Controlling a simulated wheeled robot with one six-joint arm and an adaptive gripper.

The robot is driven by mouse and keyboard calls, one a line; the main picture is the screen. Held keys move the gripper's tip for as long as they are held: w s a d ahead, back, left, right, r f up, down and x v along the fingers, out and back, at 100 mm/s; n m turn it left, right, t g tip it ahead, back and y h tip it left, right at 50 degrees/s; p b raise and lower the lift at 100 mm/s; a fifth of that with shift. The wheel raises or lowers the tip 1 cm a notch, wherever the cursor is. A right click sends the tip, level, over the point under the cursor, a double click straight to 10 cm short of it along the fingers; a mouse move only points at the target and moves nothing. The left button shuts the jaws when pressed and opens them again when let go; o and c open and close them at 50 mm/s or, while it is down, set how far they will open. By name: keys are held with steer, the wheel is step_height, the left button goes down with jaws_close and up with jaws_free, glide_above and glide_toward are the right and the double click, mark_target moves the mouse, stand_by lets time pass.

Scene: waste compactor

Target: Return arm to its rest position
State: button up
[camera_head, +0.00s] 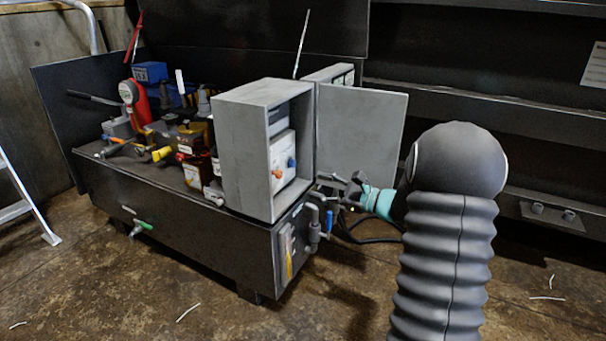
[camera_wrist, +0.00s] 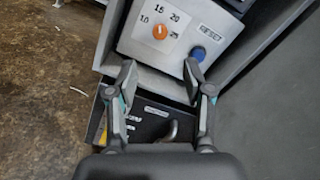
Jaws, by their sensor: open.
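My arm shows on the right in the head view, and my gripper (camera_head: 358,190) is near the lower right corner of the grey control box. In the wrist view my gripper (camera_wrist: 158,82) is open, its two fingers spread with nothing between them. Beyond the fingertips is the panel with an orange knob (camera_wrist: 159,32), numbers around it, and a blue button (camera_wrist: 198,54) marked RESET. The fingers appear close below the panel; I cannot tell whether they touch anything. The arm's bellows-covered link hides part of the floor and wall.
The open grey control box (camera_head: 243,150) stands on the black machine base (camera_head: 180,215), its door (camera_head: 360,135) swung out right, close to my arm. Hoses and handles (camera_head: 313,235) stick out below it. Valves and a red part crowd the base's left. A ladder (camera_head: 22,205) stands far left.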

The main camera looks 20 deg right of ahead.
steer(key=s+a+f+n+g+h, duration=0.1)
steer(key=s+a+f+n+g, duration=0.1)
steer(key=s+f+g, duration=0.45)
steer(key=s+a+f+n+g+h, duration=0.1)
steer(key=s+a+n+g+h, duration=0.15)
steer(key=s, duration=0.25)
steer(key=s+a+f+n+g+h, duration=0.1)
steer(key=s+a+n, duration=0.1)
steer(key=s+n, duration=0.3)
steer(key=s+a+r+n+t+h+p, duration=0.1)
steer(key=s+a+r+n+h+p, duration=0.1)
steer(key=s+r+n+h, duration=0.2)
steer(key=s+a+r+n+t+h+p, duration=0.1)
steer(key=s+a+r+n+h+p, duration=0.1)
steer(key=s+r+n+h, duration=0.2)
steer(key=s+r+n, duration=0.3)
steer(key=s+r, duration=0.4)
steer(key=s, duration=0.3)
steer(key=shift+s+a+r+t+p, duration=0.2)
steer(key=shift+s+a+t+p, duration=0.1)
steer(key=shift+s+t+p, duration=0.1)
